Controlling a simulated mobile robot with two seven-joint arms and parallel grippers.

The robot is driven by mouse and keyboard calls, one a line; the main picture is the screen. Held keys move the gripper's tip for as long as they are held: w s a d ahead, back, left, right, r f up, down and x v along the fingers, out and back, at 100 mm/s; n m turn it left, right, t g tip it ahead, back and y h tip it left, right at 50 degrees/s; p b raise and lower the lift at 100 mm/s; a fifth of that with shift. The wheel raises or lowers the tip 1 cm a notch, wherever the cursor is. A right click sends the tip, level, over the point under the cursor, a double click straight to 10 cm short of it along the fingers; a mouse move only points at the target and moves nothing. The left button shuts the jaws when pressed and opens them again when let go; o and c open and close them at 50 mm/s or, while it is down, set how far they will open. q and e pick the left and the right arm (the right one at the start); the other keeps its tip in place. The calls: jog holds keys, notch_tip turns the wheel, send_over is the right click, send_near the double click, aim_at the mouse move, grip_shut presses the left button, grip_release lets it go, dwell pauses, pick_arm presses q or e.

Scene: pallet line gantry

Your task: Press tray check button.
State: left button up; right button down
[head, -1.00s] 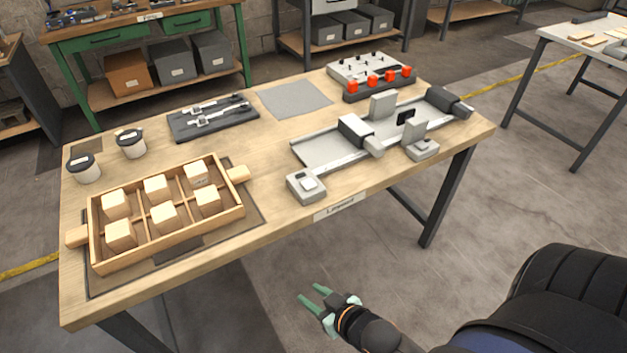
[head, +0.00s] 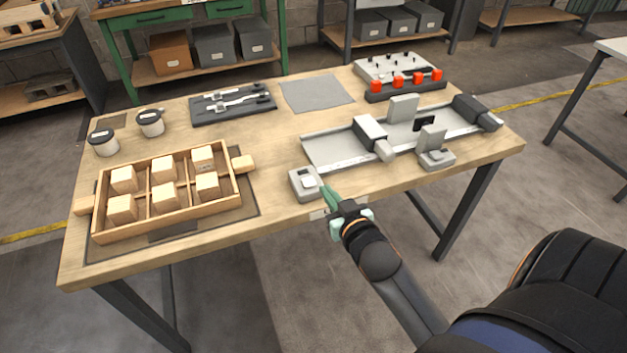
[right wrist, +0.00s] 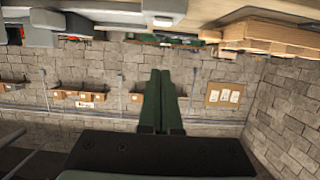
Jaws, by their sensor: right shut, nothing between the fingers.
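A small grey box with a light button on top (head: 306,183) stands at the table's front edge, in front of the grey slide fixture. My right gripper (head: 326,190) is shut and empty; its green fingers are at the right side of this box. Whether they touch it cannot be told. In the right wrist view the shut fingers (right wrist: 160,78) point toward grey and wooden parts along the top of the picture. The wooden tray (head: 170,226) with several pale blocks in its compartments sits at the left of the table. My left gripper is not in view.
A unit with red knobs (head: 405,90), a dark tool tray (head: 233,110) and two lidded cups (head: 104,143) are farther back. Bare wood lies between tray and fixture.

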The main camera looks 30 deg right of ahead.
jog(key=shift+w+d+r, duration=0.1)
jog(key=shift+r, duration=0.1)
send_over(313, 191)
notch_tip(313, 191, down, 2)
jog(key=shift+f, duration=0.2)
notch_tip(313, 191, down, 3)
jog(key=shift+w+r, duration=0.1)
jog(key=shift+f+b, duration=0.35)
jog(key=shift+f, duration=0.3)
jog(key=shift+f, duration=0.1)
